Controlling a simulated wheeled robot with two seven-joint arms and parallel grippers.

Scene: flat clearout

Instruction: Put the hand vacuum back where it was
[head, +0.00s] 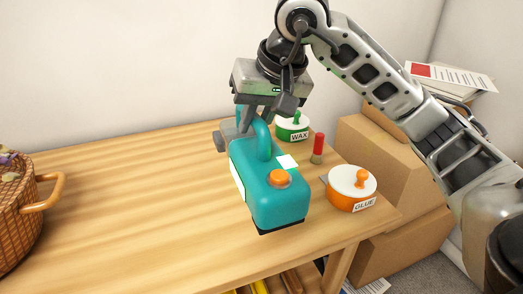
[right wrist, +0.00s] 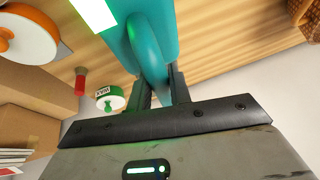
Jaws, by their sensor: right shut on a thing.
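The hand vacuum (head: 275,197) is a teal, boxy body with an orange button on top and a loop handle. My right gripper (head: 260,118) is shut on its handle, coming from above. In the head view the vacuum hangs over the right part of the wooden table (head: 120,210); I cannot tell whether its base touches the top. In the right wrist view, the gripper's fingers (right wrist: 162,88) close around the teal handle (right wrist: 150,60). My left gripper is not in view.
An orange glue pot (head: 350,190), a red-capped stick (head: 318,148) and a green wax pot (head: 292,128) stand close to the vacuum's right. A wicker basket (head: 18,215) is at the left. Cardboard boxes (head: 385,165) stand beyond the table's right edge. The table's middle is clear.

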